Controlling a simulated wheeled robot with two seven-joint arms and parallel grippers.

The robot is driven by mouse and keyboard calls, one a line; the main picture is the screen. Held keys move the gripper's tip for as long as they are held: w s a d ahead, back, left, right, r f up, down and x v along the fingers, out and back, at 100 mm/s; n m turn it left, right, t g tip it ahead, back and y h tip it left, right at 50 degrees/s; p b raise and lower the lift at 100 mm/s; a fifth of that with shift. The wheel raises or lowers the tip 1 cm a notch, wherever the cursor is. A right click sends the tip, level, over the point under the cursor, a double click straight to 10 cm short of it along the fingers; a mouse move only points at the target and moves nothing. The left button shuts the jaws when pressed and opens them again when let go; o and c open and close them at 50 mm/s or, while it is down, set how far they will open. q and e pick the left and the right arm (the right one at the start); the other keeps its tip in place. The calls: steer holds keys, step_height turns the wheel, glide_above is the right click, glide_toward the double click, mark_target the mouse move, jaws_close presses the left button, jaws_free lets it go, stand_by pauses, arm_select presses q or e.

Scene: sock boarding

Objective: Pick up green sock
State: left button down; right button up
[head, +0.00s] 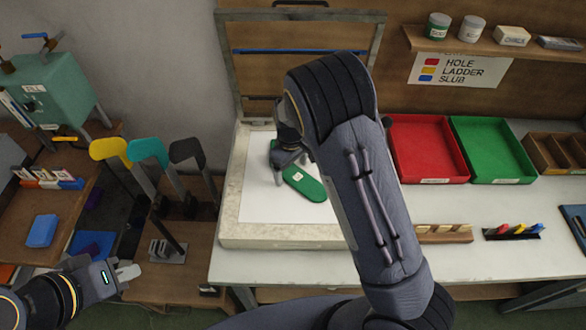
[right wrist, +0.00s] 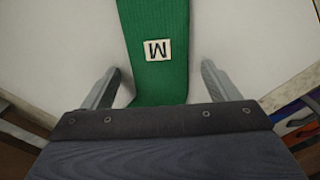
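The green sock (head: 306,186) lies flat on a white sheet (head: 255,198) in the pale-framed station on the table, partly hidden by my right arm and gripper. My right gripper (head: 284,172) is over the sock. In the right wrist view the ribbed green sock (right wrist: 157,22) with a white "M" tag (right wrist: 158,49) runs between the two fingers of the right gripper (right wrist: 160,76). The fingers are spread, with a gap on each side of the sock. My left gripper (head: 126,272) is at the lower left, away from the sock; its finger gap is unclear.
A red tray (head: 428,150) and a green tray (head: 492,150) stand at the table's right. A raised lid frame (head: 232,70) stands behind the sheet. Yellow, teal and black boards (head: 148,153) stand left of the table. A shelf (head: 490,45) holds jars and boxes.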

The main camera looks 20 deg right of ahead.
steer(key=c, duration=1)
